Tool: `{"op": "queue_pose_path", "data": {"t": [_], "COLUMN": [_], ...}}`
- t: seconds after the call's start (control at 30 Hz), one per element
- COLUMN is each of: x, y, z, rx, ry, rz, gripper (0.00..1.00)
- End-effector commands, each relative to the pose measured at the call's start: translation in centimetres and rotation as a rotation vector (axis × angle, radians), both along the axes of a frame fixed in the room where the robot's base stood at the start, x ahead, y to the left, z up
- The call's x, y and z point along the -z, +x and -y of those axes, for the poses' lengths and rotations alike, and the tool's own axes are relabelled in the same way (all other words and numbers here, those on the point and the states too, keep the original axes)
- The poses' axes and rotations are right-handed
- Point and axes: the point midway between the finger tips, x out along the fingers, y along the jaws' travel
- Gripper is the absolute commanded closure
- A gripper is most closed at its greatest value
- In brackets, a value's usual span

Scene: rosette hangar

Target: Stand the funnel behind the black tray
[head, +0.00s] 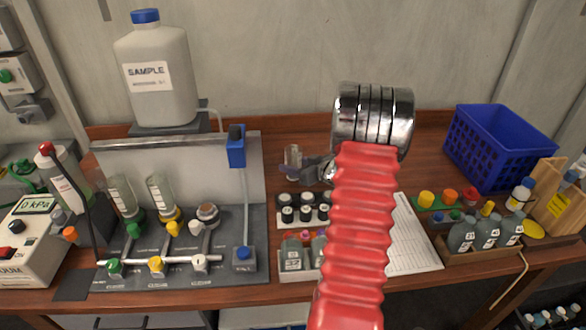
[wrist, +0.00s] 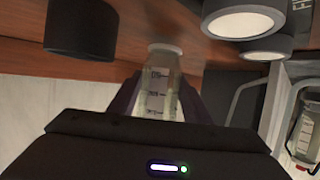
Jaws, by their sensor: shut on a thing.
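The funnel (wrist: 160,82) is a clear, graduated cup with a pale round end. In the wrist view it sits between the dark fingers of my gripper (wrist: 158,104), which is shut on it. In the head view the funnel (head: 292,155) shows small and clear, left of my gripper (head: 303,168), over the back of the wooden bench. Whether it touches the bench is unclear. Just in front is a group of black vials (head: 287,214) with pale and dark tops.
A manifold panel (head: 190,270) with two similar clear funnels and coloured valves stands left. A white sample jug (head: 158,75) is behind it. A blue crate (head: 497,147) stands back right. A paper sheet (head: 412,240) lies right of my arm. Bare wood shows behind the vials.

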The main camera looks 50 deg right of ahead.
Motion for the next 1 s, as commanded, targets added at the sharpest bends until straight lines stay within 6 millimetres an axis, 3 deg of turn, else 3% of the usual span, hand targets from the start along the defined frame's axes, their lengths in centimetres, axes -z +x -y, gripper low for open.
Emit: {"op": "queue_pose_path", "data": {"t": [0.1, 0.47, 0.5, 0.77, 1.0], "x": [1.05, 1.29, 1.35, 1.31, 1.26], "y": [-0.03, -0.05, -0.06, -0.07, -0.08], "z": [0.02, 0.06, 0.07, 0.09, 0.10], "rx": [0.000, 0.001, 0.001, 0.002, 0.002], "ry": [0.000, 0.000, 0.000, -0.001, -0.001], "rz": [0.000, 0.000, 0.000, 0.000, 0.001], "gripper": [0.78, 0.78, 0.55, 0.37, 0.37]}}
